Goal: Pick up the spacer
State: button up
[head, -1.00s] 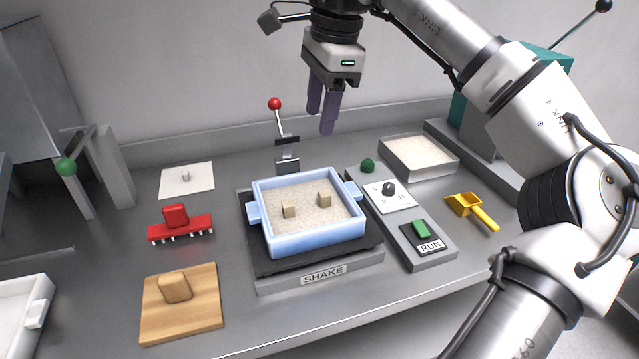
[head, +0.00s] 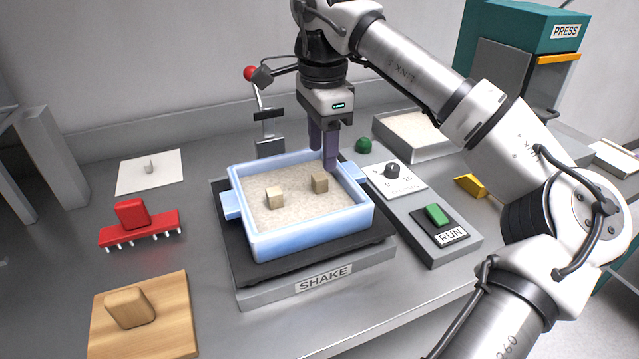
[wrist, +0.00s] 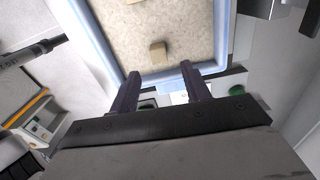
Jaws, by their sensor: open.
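No label marks the spacer. A red toothed piece with a block handle (head: 132,213) stands on the bench left of the blue tray and may be it. Two small tan blocks, a left one (head: 275,198) and a right one (head: 320,183), sit on the sand in the blue tray (head: 312,238). My gripper (head: 323,155) is open and empty, pointing down by the tray's back right corner. In the wrist view my fingers (wrist: 160,72) are apart over the tray's rim (wrist: 224,35), with one tan block (wrist: 158,53) beyond the fingertips.
The tray stands on a shaker base (head: 265,292). A control box with a green RUN button (head: 437,214) is right of it. A red-knobbed lever (head: 251,74) stands behind. A wooden board (head: 175,325) with a wooden block lies front left. Bare bench surrounds the red piece.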

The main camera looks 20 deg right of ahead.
aim_at(319, 176)
jog(key=shift+a+f+p, duration=0.15)
jog(key=shift+f+p, duration=0.05)
jog(key=shift+f, duration=1.3)
jog(key=shift+a+f+p, duration=0.1)
jog(key=shift+f+p, duration=0.05)
jog(key=shift+f, duration=1.3)
grip_shut()
jog(key=shift+r, duration=0.1)
